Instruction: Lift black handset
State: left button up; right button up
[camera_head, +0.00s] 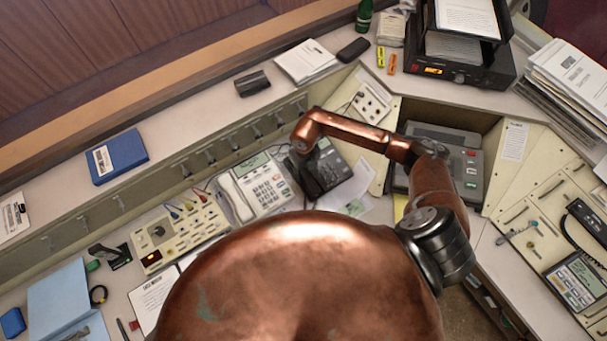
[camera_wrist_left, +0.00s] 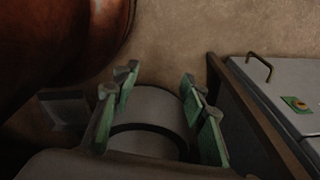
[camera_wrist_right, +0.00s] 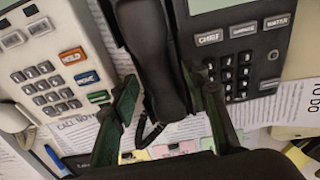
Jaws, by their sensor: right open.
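The black handset (camera_wrist_right: 152,45) lies along the left side of the black desk phone (camera_wrist_right: 238,60) in the right wrist view. In the head view, the handset (camera_head: 306,180) and phone (camera_head: 334,168) sit in the console's recessed corner. My right gripper (camera_wrist_right: 168,92) is open, with one green finger on each side of the handset's near end. I cannot tell whether the fingers touch it. In the head view most of this gripper (camera_head: 303,148) is hidden under its copper wrist. My left gripper (camera_wrist_left: 157,82) is open and empty, pointing at the brown floor.
A white desk phone (camera_head: 258,188) stands close left of the black phone. A beige switch panel (camera_head: 180,232) lies farther left. A grey machine (camera_head: 462,158) stands to the right. Papers and coloured tabs (camera_wrist_right: 175,150) lie near the right fingers. A grey cabinet (camera_wrist_left: 285,95) stands beside my left gripper.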

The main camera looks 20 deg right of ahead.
jog(key=c, duration=0.5)
grip_shut()
pick_arm(q)
jog(key=shift+s+a+f, duration=0.1)
jog(key=shift+s+a, duration=0.05)
jog(key=shift+s, duration=0.6)
jog(key=shift+w, duration=0.1)
pick_arm(e)
jog(key=shift+r, duration=0.7)
pick_arm(q)
jog(key=shift+r+p, duration=0.55)
pick_arm(e)
jog(key=s+a+r, duration=0.4)
jog(key=a+r, duration=0.1)
jog(key=r, duration=0.3)
jog(key=s+a+r, duration=0.4)
jog(key=a+r, duration=0.2)
jog(key=r, duration=0.2)
jog(key=shift+s+r, duration=0.25)
jog(key=shift+r, duration=0.1)
